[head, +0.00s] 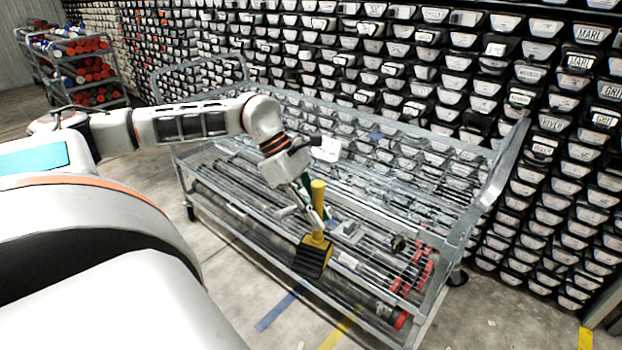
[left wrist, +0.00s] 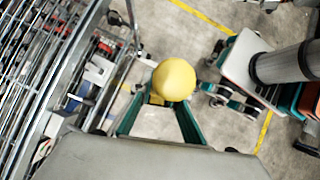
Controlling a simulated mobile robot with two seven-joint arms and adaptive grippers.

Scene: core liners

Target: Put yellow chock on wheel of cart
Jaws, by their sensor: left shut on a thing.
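The yellow chock (head: 317,240) has an upright round handle and a dark ribbed wedge face at its base. My left gripper (head: 313,208) is shut on the chock's handle and holds it in front of the cart's long near side. In the left wrist view, the handle's round yellow top (left wrist: 174,79) shows between the green-sided fingers (left wrist: 160,108). The rest of the chock is mostly hidden there. The grey metal cart (head: 232,226) has a small dark wheel (head: 190,212) at its left end and another wheel (head: 458,277) at its right end.
The cart carries long rods, tubes and red-ended pieces. A wall of labelled core boxes (head: 440,60) stands close behind it. A rack of red tubes (head: 85,72) stands far left. The concrete floor before the cart has blue tape (head: 279,307) and yellow tape (head: 341,328).

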